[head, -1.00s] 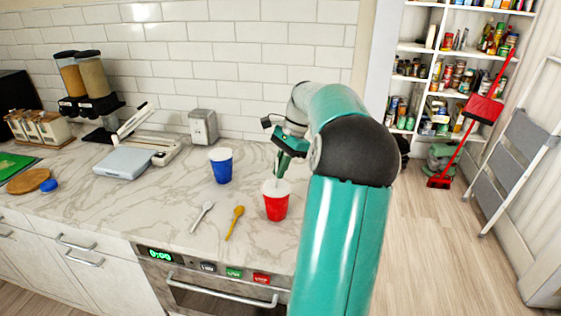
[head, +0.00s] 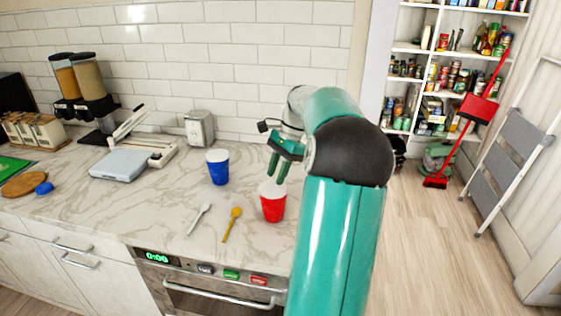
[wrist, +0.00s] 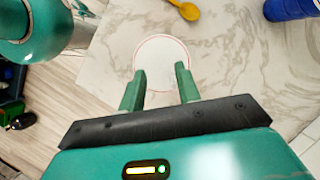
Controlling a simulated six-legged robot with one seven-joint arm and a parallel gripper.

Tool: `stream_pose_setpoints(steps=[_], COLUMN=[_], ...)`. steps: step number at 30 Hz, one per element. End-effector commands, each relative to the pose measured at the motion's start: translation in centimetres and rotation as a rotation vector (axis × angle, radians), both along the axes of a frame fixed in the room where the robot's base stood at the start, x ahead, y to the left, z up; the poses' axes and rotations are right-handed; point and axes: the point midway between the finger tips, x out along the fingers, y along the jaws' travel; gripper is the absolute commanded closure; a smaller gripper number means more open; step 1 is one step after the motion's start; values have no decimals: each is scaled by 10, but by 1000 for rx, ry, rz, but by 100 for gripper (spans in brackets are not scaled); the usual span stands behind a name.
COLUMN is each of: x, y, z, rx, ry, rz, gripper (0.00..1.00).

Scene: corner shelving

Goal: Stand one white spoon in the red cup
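The red cup (head: 272,206) stands upright on the counter. In the wrist view its pale round opening (wrist: 161,52) lies just beyond my fingertips. My gripper (head: 276,178) is just above the cup, its two fingers pointing down. The wrist view shows the fingers (wrist: 160,73) apart with nothing between them. A white spoon (head: 199,218) lies on the counter left of the cup. I cannot make out any spoon inside the cup; its inside is white and partly hidden.
A yellow spoon (head: 232,224) lies between the white spoon and the red cup. A blue cup (head: 218,169) stands behind them. A metal dispenser (head: 199,129) and a scale (head: 120,164) are further back. The counter's front edge is close to the spoons.

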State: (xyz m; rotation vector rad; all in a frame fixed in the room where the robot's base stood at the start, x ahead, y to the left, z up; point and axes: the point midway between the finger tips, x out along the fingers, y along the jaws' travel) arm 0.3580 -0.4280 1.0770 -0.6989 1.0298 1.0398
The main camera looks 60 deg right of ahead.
Motion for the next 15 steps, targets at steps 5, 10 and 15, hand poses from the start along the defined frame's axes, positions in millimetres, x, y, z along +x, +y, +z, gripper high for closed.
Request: stream_pose_setpoints(steps=[5,10,15], x=[-3,-7,-13], y=[-8,-21,-34], z=[20,54,88], rx=[-4,-4,-4], ry=[-1,-3,-3], rz=[-1,0,-1], gripper=[67,67,67])
